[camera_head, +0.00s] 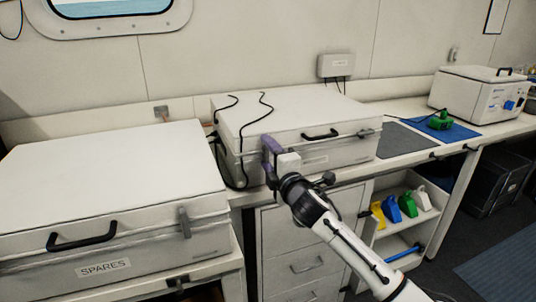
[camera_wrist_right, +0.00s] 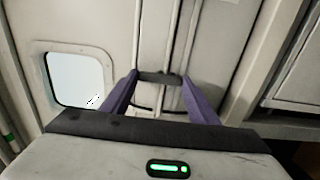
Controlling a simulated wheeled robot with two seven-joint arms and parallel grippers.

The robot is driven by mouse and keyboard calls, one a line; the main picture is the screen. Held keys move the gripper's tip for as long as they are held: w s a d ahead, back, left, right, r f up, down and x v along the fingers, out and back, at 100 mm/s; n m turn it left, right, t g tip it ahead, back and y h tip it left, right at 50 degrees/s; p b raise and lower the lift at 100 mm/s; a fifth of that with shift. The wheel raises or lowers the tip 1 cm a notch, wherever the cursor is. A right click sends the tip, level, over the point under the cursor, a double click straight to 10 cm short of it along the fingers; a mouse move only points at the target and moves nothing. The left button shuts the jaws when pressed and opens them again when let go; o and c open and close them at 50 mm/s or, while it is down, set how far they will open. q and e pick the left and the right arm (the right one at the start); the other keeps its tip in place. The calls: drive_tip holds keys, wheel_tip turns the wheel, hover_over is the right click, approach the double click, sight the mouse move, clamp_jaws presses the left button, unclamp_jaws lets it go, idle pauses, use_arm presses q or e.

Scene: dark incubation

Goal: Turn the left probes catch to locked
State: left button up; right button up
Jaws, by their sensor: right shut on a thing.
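The white probes chest (camera_head: 290,108) stands on the bench in the middle of the head view, lid closed. Its black handle (camera_head: 320,134) and its right catch (camera_head: 365,132), lying roughly level, are on the front. My right gripper (camera_head: 268,158), with purple fingers, is at the left part of the chest's front, where it hides the left catch in the head view. In the right wrist view my right gripper (camera_wrist_right: 160,82) is shut on the dark grey left catch (camera_wrist_right: 160,78), between the fingertips. Whether the catch is locked I cannot tell. My left gripper is not in view.
A white SPARES chest (camera_head: 110,180) with a handle and an upright catch (camera_head: 184,222) stands at the left. Black cables (camera_head: 240,130) run over the probes chest's left part. A grey mat (camera_head: 400,140), blue mat (camera_head: 445,130) and white box (camera_head: 470,95) are to the right.

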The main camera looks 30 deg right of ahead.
idle(0.4)
drive_tip(key=o, duration=1)
drive_tip(key=shift+o, duration=0.2)
drive_tip(key=shift+s, duration=0.1)
drive_tip(key=v, duration=1)
drive_tip(key=shift+b, duration=0.45)
drive_tip(key=shift+a, duration=0.1)
